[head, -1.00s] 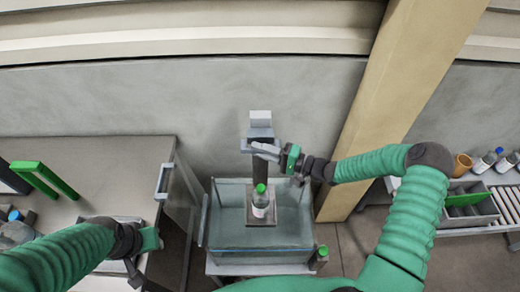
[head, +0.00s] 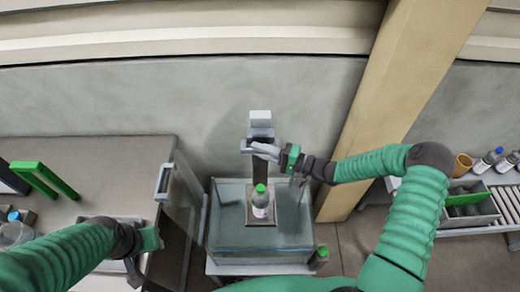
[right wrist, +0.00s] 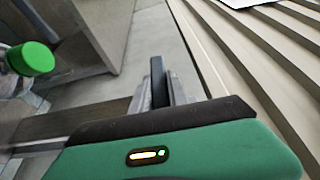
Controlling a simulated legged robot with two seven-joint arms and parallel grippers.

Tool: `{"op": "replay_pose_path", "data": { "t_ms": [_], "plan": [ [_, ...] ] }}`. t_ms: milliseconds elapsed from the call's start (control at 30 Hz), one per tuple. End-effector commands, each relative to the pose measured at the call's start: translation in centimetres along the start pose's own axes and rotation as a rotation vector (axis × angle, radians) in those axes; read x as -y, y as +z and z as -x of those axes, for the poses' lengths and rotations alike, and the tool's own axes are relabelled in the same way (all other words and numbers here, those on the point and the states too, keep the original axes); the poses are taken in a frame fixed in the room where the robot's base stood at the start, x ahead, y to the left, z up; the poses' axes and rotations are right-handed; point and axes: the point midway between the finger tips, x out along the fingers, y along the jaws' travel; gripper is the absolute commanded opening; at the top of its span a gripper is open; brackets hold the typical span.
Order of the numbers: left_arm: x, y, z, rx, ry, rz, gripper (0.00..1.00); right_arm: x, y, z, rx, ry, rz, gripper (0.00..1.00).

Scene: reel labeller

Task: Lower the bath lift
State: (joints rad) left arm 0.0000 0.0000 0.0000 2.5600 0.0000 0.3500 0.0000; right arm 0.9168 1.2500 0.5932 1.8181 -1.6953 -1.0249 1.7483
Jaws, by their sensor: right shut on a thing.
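The bath lift has a grey upright (head: 259,133) at the back of a glass tank (head: 295,215) and a small platform (head: 248,231) inside it. A clear bottle with a green cap and white label (head: 260,206) stands upright on the platform; its cap (right wrist: 30,58) shows in the right wrist view. My right gripper (head: 268,152) is shut on the lift's handle (right wrist: 158,80) at the upright, above and behind the bottle. The fingertips are small in the head view. My left gripper (head: 138,268) is at the left worktop, away from the lift; its jaws are unclear.
A grey worktop (head: 100,165) with a green handle frame (head: 40,180) is on the left. A tan pillar (head: 400,90) stands right of the tank. Beyond it are a roller rack (head: 508,205), a grey bin (head: 470,210) and several bottles.

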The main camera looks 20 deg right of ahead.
Motion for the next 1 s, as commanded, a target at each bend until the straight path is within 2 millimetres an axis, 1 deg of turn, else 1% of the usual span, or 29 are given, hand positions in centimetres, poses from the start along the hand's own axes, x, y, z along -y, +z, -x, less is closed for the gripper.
{"op": "replay_pose_path", "data": {
  "t_ms": [33,433,567,667,767,867,1000],
  "plan": [
    [0.0,0.0,0.0,0.000,0.000,0.000,0.36,-0.1,-0.2,0.2,-0.006,0.003,0.002,0.00],
    [0.0,0.0,0.0,0.000,0.000,0.000,0.36,-0.1,-0.3,0.2,-0.007,0.004,0.002,0.00],
    [0.0,0.1,-0.3,0.000,0.000,0.000,0.36,-0.6,-0.3,0.2,-0.007,0.005,0.002,0.00],
    [0.0,0.2,-0.9,0.000,0.000,0.000,0.36,-1.3,-0.2,0.2,-0.006,0.005,0.001,0.00],
    [0.0,0.4,-1.9,0.000,0.000,0.000,0.36,-2.5,-0.2,0.2,-0.006,0.006,0.000,0.00],
    [0.0,0.7,-3.0,0.000,0.000,0.000,0.36,-4.1,-0.2,0.2,-0.005,0.008,0.001,0.00],
    [0.0,1.2,-5.0,0.000,0.000,0.000,0.36,-6.8,-0.2,0.2,-0.005,0.009,0.000,0.00]
  ]
}}
